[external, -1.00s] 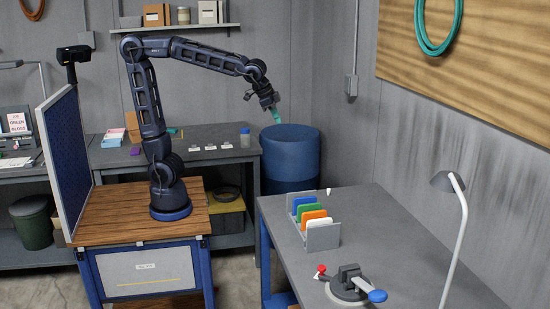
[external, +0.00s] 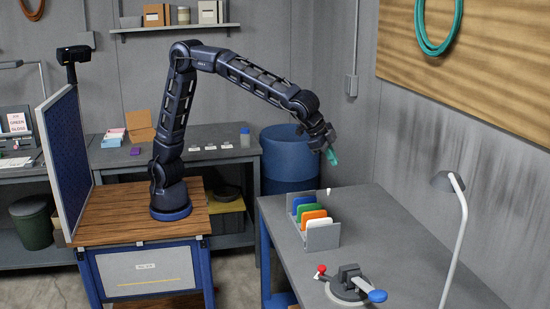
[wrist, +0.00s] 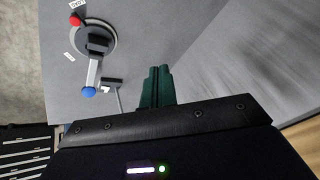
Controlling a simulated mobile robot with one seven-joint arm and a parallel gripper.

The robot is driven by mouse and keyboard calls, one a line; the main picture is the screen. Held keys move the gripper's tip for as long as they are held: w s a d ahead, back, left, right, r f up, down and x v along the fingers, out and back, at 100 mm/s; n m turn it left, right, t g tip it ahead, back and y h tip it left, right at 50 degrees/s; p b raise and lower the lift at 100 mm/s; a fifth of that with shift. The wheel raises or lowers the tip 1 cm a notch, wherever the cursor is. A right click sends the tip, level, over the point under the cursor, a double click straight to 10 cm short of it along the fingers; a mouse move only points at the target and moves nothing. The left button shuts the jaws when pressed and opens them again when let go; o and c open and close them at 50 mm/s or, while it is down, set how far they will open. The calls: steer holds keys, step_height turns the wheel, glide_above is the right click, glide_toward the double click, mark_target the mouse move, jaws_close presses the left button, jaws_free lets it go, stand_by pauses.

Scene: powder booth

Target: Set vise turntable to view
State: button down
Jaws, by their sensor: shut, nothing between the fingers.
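The vise turntable (external: 348,287) stands on the grey table at the lower right of the external view. It has a round base, a dark vise on top, a blue knob (external: 377,296) on one side and a red knob (external: 321,269) on the other. In the wrist view the turntable (wrist: 97,42) is at the upper left, its red knob near a white label (wrist: 77,4) and its blue knob toward me. My gripper (external: 332,157) has green fingers, is shut and empty, and hangs in the air above the table's far end, well short of the turntable. The label's text is hard to read.
A rack (external: 322,236) with several coloured panels stands on the table (external: 405,240) between my gripper and the turntable. A desk lamp (external: 455,235) rises at the table's right. A blue drum (external: 289,165) stands behind. The middle of the table is clear.

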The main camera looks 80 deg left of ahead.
steer(key=s+d+f+m, duration=0.1)
steer(key=s+d+f, duration=0.3)
steer(key=d, duration=0.8)
steer(key=s+d+f+m+h, duration=0.1)
steer(key=s+d+f, duration=0.4)
steer(key=d, duration=0.8)
steer(key=s+d+f+m+h, duration=0.1)
steer(key=s+d+f+m, duration=0.2)
steer(key=d+f, duration=0.5)
steer(key=s+d, duration=0.1)
steer(key=d, duration=0.3)
steer(key=shift+s+d+f+t, duration=0.15)
steer(key=shift+s+d+t, duration=0.1)
steer(key=shift+t, duration=0.15)
steer(key=w+d+f, duration=0.1)
steer(key=w+f, duration=0.7)
steer(key=w, duration=0.1)
steer(key=shift+d+f, duration=0.15)
steer(key=shift+f, duration=0.1)
steer(key=shift+w, duration=0.2)
